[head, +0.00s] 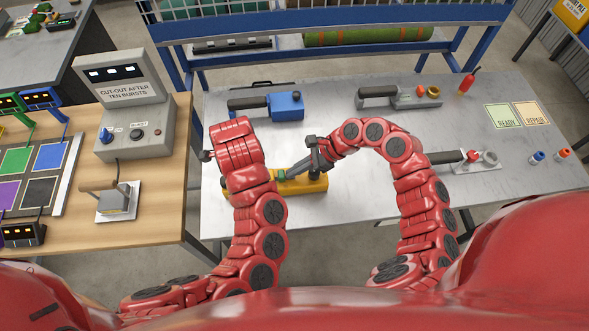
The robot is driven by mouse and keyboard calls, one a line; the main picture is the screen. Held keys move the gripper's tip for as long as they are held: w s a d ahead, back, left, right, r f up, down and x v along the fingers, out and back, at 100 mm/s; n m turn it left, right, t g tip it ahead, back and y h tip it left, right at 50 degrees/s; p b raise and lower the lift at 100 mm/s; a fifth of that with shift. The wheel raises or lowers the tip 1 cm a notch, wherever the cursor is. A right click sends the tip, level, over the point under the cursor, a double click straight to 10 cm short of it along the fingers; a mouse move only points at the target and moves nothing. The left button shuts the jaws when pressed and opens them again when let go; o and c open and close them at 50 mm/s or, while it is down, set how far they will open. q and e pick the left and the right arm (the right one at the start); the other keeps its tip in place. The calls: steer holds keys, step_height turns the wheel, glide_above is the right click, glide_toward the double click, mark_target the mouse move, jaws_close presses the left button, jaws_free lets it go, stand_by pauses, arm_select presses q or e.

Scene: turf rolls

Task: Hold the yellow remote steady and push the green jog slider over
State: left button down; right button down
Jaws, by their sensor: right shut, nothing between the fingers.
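The yellow remote (312,185) lies on the grey metal table, partly hidden behind my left arm. The green jog slider (281,175) shows on its upper side, near its left part. My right gripper (291,180) is shut and empty, its fingertips pointing down-left right beside the green slider. I cannot tell whether they touch it. My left gripper (206,156) is almost wholly hidden by its own red arm; only a dark piece shows at the left. Its fingers and any contact with the remote are hidden.
A blue handled device (285,106) lies behind the remote. Grey handled devices (402,97) (478,160) and a red bottle (467,84) stand to the right. Green READY (503,117) and orange REPAIR (532,115) squares mark the table. A grey console (135,115) stands on the wooden table at left.

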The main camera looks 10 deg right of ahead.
arm_select(q)
steer(key=shift+d, duration=0.25)
arm_select(e)
steer(key=shift+s+a+r, duration=0.1)
steer(key=shift+a+r, duration=0.05)
arm_select(q)
steer(key=shift+a, duration=0.2)
arm_select(e)
steer(key=v, duration=1)
arm_select(q)
steer(key=shift+c, duration=1.8)
jaws_free()
